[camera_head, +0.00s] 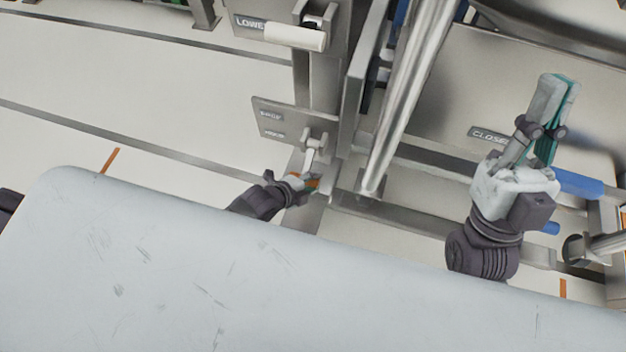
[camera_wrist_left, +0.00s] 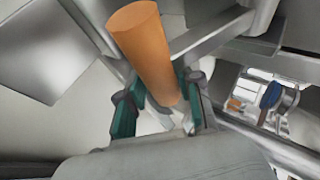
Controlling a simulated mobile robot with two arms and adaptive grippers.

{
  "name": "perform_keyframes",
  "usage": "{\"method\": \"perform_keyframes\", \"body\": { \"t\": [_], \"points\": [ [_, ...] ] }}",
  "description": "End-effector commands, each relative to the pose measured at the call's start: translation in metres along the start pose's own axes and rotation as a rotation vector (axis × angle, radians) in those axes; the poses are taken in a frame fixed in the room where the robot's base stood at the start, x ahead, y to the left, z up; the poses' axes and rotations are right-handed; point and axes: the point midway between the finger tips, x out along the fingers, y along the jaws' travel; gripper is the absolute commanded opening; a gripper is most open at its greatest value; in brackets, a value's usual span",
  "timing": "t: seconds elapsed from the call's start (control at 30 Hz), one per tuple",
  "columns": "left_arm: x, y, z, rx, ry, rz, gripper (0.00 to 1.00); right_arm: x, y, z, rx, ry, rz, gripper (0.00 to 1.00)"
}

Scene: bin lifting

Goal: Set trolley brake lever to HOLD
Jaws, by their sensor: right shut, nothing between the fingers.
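The brake lever (camera_head: 312,152) hangs from a pivot on a labelled metal plate (camera_head: 283,120) on the trolley frame; the small lettering is too blurred to read surely. Its orange handle (camera_wrist_left: 146,45) points down in the head view and is mostly hidden there by my left gripper (camera_head: 303,182). In the left wrist view, my left gripper (camera_wrist_left: 160,108) has its teal-padded fingers apart, one on each side of the handle, with a gap showing on the left. My right gripper (camera_head: 556,90) is shut and empty, pointing up, well right of the lever.
A white handle (camera_head: 295,37) beside a "LOWER" label is above the lever. A shiny round post (camera_head: 405,95) stands right of it. A "CLOSE" label (camera_head: 490,136) is on the panel near my right gripper. A blue bar (camera_head: 578,184) is at the right. Pale floor is clear at left.

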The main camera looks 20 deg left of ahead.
Motion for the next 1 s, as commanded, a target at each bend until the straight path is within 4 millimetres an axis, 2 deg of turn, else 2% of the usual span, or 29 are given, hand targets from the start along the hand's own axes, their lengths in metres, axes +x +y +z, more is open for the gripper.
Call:
{"method": "perform_keyframes", "body": {
  "t": [0.03,0.1,0.47,0.57,0.8,1.0],
  "points": [
    [0.0,0.0,0.001,0.0,-0.001,0.001,0.47,0.0,0.0,0.0,0.0,0.0,0.0,0.0],
    [0.0,0.0,0.0,0.0,0.0,-0.001,0.54,0.0,0.0,0.0,0.0,0.0,0.0,0.0],
    [-0.006,-0.002,0.0,0.001,0.001,-0.005,0.54,0.0,0.0,0.001,0.001,-0.003,0.001,0.0],
    [-0.018,-0.001,0.0,0.001,0.001,-0.003,0.54,0.0,0.0,0.001,0.0,-0.003,0.001,0.0],
    [-0.07,0.0,0.0,0.003,0.002,-0.002,0.54,0.0,0.0,0.0,0.0,-0.002,0.001,0.0],
    [-0.105,0.0,0.0,0.002,0.001,-0.001,0.54,0.0,0.0,0.0,0.0,-0.002,0.0,0.0]
  ]
}}
